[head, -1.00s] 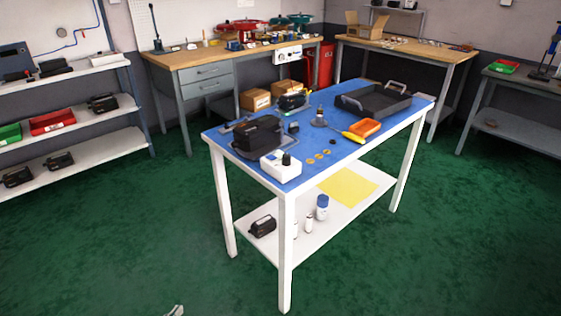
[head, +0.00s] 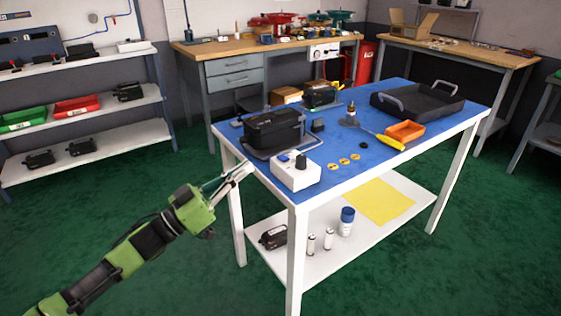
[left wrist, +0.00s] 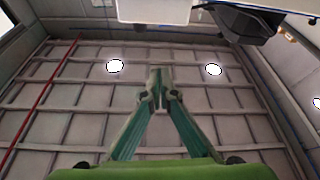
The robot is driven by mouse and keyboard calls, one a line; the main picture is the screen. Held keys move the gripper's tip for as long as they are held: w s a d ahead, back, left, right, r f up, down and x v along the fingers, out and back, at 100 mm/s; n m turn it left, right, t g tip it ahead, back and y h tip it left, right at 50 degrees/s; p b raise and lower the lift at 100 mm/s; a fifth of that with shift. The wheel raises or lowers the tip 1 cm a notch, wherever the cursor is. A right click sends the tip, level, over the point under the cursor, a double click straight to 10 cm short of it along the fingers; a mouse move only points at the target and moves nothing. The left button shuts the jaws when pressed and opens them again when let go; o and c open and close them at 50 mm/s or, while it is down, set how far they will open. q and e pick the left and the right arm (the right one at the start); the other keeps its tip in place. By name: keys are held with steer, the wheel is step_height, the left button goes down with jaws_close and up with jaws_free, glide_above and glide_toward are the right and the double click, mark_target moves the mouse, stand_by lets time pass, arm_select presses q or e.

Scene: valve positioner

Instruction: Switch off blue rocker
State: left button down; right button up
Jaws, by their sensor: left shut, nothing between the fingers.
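A white control box (head: 296,178) sits at the near left corner of the blue-topped table. It carries a black knob (head: 301,162) and a small blue patch (head: 284,157) that may be the blue rocker; it is too small to tell its position. My left gripper (head: 247,167) is shut and empty, left of the box at the table's left edge and apart from the box. In the left wrist view the shut fingers (left wrist: 160,78) point up the picture, with the ceiling behind them. My right gripper is not in view.
On the table (head: 378,170) stand a black device (head: 274,128) behind the box, several small yellow discs, an orange tray (head: 405,131) and a black tray (head: 418,103). The left wrist view shows a white surface (left wrist: 153,10) at the top. Green floor lies clear in front.

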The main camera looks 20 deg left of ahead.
mark_target(283, 158)
arm_select(q)
steer(key=x, duration=1)
steer(key=shift+w+f, duration=0.1)
steer(key=shift+f, duration=0.35)
step_height(283, 158, down, 2)
steer(key=shift+d+f+b, duration=0.15)
steer(key=shift+b, duration=0.35)
steer(key=shift+s+f, duration=0.2)
steer(key=shift+f, duration=0.25)
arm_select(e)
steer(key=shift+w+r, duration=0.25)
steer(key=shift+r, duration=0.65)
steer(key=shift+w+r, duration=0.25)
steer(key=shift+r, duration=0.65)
